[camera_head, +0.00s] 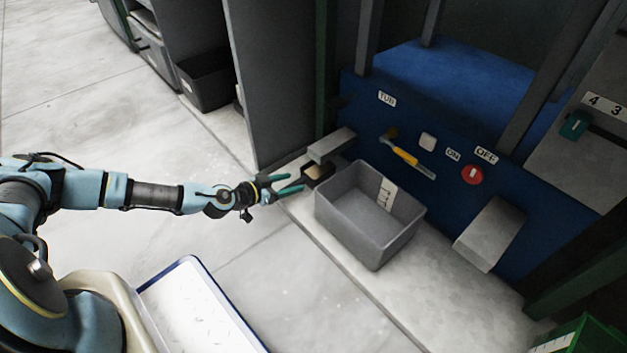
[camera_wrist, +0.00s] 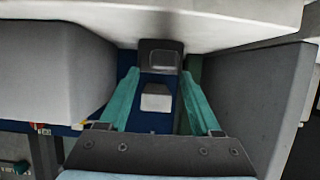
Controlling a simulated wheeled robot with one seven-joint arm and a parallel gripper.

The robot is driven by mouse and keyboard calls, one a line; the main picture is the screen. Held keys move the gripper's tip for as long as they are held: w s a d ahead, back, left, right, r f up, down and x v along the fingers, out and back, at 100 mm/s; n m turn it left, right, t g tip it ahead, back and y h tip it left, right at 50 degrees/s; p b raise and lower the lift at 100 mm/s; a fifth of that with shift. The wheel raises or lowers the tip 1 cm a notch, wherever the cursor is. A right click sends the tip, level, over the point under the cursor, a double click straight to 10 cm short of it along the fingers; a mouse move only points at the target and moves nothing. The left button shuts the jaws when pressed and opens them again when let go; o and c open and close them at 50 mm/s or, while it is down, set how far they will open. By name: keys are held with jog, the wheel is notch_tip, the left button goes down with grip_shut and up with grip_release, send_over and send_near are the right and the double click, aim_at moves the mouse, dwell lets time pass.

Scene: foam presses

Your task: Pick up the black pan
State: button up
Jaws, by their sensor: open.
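The black pan (camera_head: 322,182) is a small dark open box with something tan inside. It sits on the pale ledge under a grey metal chute, left of the grey crate, in the head view. My gripper (camera_head: 292,183) is open, its teal fingers pointing at the pan from the left and just short of it. In the wrist view the black pan (camera_wrist: 160,46) shows at the top centre, between and just beyond the open fingertips (camera_wrist: 160,74). Nothing is held.
A grey crate (camera_head: 340,218) with a white label stands close right of the pan. A grey metal chute (camera_head: 332,146) overhangs it. A tall grey panel (camera_head: 275,80) rises behind to the left. The blue press front (camera_head: 440,175) carries a yellow-handled tool and a red button.

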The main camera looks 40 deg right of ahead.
aim_at(300, 180)
jog(key=b+x, duration=0.1)
jog(key=x, duration=0.2)
jog(key=shift+d+f, duration=0.2)
jog(key=shift+d, duration=0.05)
grip_shut()
dwell(0.5)
